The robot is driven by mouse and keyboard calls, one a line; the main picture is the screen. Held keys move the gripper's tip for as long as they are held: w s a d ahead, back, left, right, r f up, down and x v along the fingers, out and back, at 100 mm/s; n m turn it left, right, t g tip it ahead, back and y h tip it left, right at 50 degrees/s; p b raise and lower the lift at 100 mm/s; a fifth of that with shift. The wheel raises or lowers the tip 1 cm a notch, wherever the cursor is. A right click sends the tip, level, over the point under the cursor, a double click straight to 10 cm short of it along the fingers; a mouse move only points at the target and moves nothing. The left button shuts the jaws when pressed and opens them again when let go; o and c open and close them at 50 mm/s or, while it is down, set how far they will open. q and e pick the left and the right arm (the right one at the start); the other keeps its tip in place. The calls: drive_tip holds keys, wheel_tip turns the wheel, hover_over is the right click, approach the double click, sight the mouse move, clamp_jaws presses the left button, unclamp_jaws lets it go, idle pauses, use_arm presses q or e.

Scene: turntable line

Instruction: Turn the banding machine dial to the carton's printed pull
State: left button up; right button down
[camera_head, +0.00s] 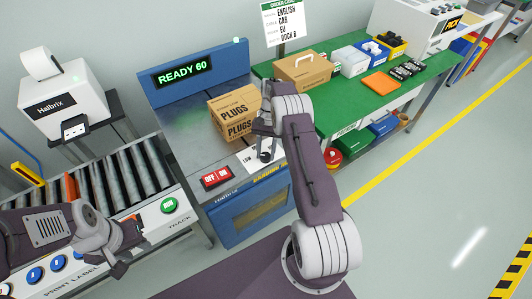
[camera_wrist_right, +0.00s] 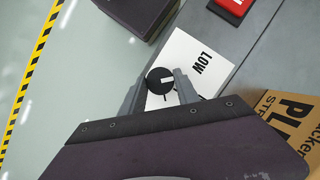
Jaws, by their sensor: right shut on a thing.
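The banding machine dial (camera_wrist_right: 160,81) is a black round knob with a white pointer mark. It sits on a white plate (camera_wrist_right: 186,50) printed "LOW"; in the right wrist view the pointer faces right, roughly toward the word's side. My right gripper (camera_wrist_right: 159,88) is shut on the dial, one finger on each side. In the head view my right gripper (camera_head: 265,150) partly hides the dial and its scale. The carton (camera_head: 230,112), marked "PLUGS", stands on the machine behind the gripper; no printed pull is readable. My left gripper (camera_head: 130,238) hangs over the track panel, its fingers unclear.
A red OFF/ON switch (camera_head: 216,177) sits left of the dial. A green button (camera_head: 168,205) is near my left gripper. A roller track (camera_head: 110,185) lies at left, a green table (camera_head: 350,105) at right.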

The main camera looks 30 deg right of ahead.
idle(0.5)
drive_tip(key=c, duration=0.9)
unclamp_jaws()
use_arm(q)
drive_tip(key=shift+r, duration=0.1)
use_arm(e)
drive_tip(key=shift+r, duration=0.15)
